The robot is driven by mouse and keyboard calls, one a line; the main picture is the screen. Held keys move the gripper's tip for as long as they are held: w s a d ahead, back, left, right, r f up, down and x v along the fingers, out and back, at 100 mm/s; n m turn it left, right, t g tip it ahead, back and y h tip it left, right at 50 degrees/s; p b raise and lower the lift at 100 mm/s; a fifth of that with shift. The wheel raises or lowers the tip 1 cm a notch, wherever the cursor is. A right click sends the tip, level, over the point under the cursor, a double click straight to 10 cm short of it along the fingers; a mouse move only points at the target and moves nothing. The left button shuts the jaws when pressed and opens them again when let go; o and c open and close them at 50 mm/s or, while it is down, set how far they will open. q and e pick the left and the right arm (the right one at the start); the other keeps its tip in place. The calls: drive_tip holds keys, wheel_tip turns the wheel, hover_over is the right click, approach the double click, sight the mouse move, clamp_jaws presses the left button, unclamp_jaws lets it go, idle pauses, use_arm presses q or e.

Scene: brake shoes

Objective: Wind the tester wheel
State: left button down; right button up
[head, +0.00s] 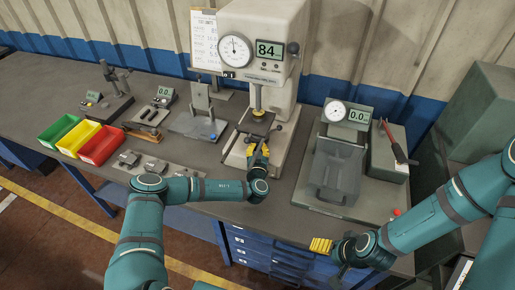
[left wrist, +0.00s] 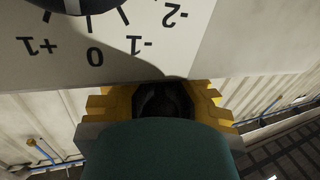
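The white tester (head: 260,45) stands at the back of the bench with a round dial and a display reading 84. A dark knob sits on its right side. My left gripper (head: 258,152) is low at the front of the tester, just below its small stage. The left wrist view shows its yellow fingers (left wrist: 163,98) apart around something dark and round. A white panel with a scale from +1 to -2 and part of a dark disc hides the fingertips. I cannot make out the wheel clearly. My right gripper (head: 321,245) is at the bench's front edge, away from the tester.
A second gauge with a clear guard (head: 335,165) stands to the right, beside a grey box with a red-handled tool (head: 394,142). Green, yellow and red bins (head: 103,146) and small parts lie to the left. A red button (head: 396,212) is at right.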

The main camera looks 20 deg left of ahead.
idle(0.4)
use_arm(q)
drive_tip(key=c, duration=1.1)
unclamp_jaws()
drive_tip(key=shift+o, duration=0.2)
drive_tip(key=v, duration=1.2)
